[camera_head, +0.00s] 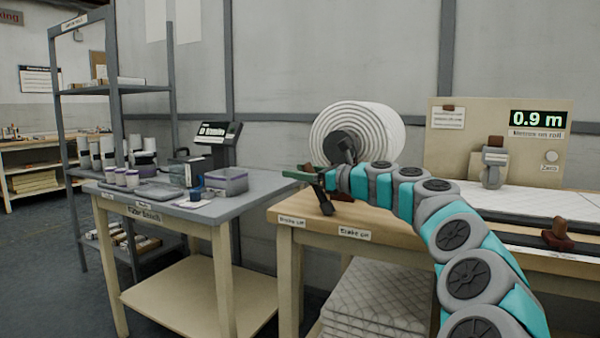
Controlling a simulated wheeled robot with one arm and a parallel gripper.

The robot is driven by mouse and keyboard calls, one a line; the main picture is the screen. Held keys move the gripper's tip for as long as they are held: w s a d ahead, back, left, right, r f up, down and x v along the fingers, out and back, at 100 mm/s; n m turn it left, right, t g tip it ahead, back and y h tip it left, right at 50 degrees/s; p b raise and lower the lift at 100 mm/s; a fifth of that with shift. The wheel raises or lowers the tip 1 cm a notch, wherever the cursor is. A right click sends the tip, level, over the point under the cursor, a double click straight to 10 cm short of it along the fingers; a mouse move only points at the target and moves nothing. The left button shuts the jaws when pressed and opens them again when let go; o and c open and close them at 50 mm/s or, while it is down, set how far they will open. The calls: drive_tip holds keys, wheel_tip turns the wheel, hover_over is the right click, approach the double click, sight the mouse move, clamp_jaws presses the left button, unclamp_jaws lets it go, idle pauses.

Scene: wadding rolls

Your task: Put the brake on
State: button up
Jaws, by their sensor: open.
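A white wadding roll (352,135) stands at the back left of the wooden bench, with a dark hub (342,147) on its near face. Two small labels on the bench's front edge, a left one (292,221) and a right one (354,235), seem to begin with "Brake"; their second words are too small to read surely. My gripper (312,190) is open in front of the roll, above the bench's left end. Its dark parts overlap with reddish-brown bits, and I cannot tell which belong to a brake lever. No contact can be made out.
A grey side table (215,210) with tubs and a scale (217,135) stands left. A beige panel (440,150) reads 0.9 m at the bench's back. A rail with a brown handle (557,238) runs right. Folded quilted wadding (375,295) lies under the bench.

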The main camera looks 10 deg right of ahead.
clamp_jaws()
idle(0.4)
idle(0.9)
